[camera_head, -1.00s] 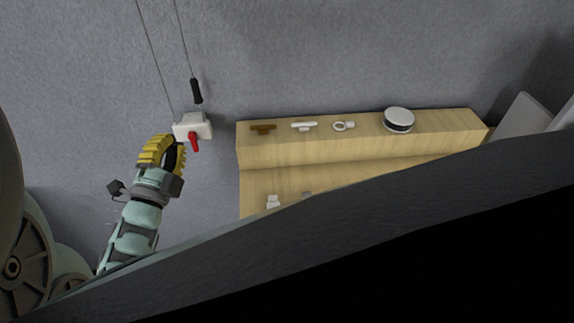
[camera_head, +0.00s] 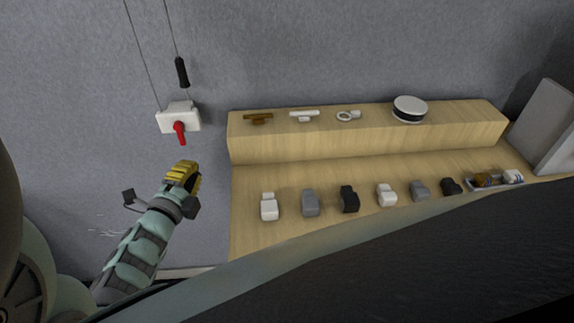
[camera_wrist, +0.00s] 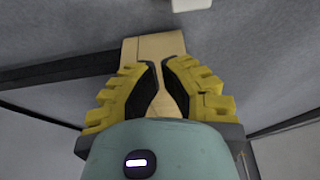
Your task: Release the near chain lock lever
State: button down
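A white lock housing (camera_head: 178,117) is on the grey wall at the left in the head view. A red lever (camera_head: 181,135) hangs down from its front. Thin lines run up from it, one with a black grip (camera_head: 182,72). My gripper (camera_head: 187,166), with ribbed yellow fingers, is below the lever and apart from it. In the wrist view, the fingers (camera_wrist: 160,75) are drawn nearly together with only a narrow gap and hold nothing. A white piece (camera_wrist: 190,4) shows at the top edge, probably the housing; the red lever is not visible there.
A stepped wooden shelf (camera_head: 300,143) stands right of my gripper. Its upper step bears small fittings and a round white-and-black item (camera_head: 409,109); its lower step bears several small blocks. A grey panel (camera_head: 545,125) stands at the far right.

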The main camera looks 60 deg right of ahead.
aim_at(181, 134)
jog(key=w+d+p, duration=0.3)
jog(key=w+d, duration=0.3)
jog(key=d, duration=0.1)
jog(key=shift+w, duration=0.25)
dwell(0.7)
jog(key=shift+a+r, duration=0.1)
jog(key=shift+w+a+m+b, duration=0.2)
jog(key=shift+m+b, duration=0.1)
dwell(0.6)
